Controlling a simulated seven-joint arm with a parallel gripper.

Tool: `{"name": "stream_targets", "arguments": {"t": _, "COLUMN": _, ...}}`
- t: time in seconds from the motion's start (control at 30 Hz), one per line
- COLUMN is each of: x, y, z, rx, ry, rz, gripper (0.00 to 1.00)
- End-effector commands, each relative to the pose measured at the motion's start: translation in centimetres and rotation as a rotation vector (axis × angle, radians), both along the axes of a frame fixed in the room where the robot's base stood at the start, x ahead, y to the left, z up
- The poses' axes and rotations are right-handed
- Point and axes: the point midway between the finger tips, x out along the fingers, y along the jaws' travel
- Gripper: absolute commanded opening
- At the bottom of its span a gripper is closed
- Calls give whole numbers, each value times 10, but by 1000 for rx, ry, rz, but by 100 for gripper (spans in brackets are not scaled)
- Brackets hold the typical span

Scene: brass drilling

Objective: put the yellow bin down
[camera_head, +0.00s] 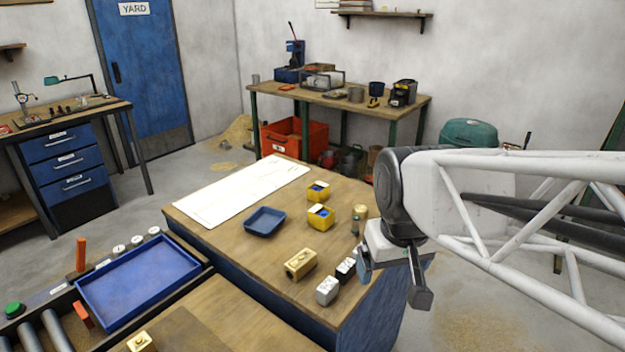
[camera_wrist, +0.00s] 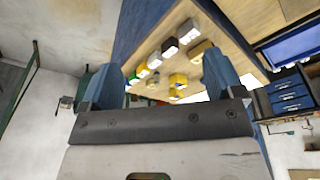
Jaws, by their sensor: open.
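Two small yellow bins stand upright on the wooden bench top (camera_head: 225,222), one behind the other: the farther bin (camera_head: 317,192) and the nearer bin (camera_head: 321,218). Both show something blue inside and a white patch. I cannot tell which one the task means. My gripper (camera_head: 390,272) is open and hangs by the bench's right edge, to the right of both bins and apart from them. In the wrist view, my gripper (camera_wrist: 160,66) has its blue fingers spread, with nothing held. A yellow bin (camera_wrist: 178,80) shows beyond them, small and partly hard to make out.
A blue tray (camera_head: 265,221) and a white sheet (camera_head: 240,196) lie left of the bins. A brass block (camera_head: 300,264), two small labelled blocks (camera_head: 327,290) and a brass cylinder (camera_head: 360,212) stand near my gripper. Bare wood lies between the blue tray and brass block.

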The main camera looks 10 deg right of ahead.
Motion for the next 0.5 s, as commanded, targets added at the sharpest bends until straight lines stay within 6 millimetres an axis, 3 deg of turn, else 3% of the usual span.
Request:
{"name": "stream_targets", "arguments": {"t": 0.1, "x": -26, "y": -1, "z": -8, "rx": 7, "ry": -12, "rz": -38, "gripper": 87}}
{"name": "stream_targets", "arguments": {"t": 0.2, "x": -40, "y": -1, "z": -13, "rx": 12, "ry": -20, "rz": -61, "gripper": 87}}
{"name": "stream_targets", "arguments": {"t": 0.5, "x": -52, "y": -2, "z": -17, "rx": 15, "ry": -24, "rz": -80, "gripper": 87}}
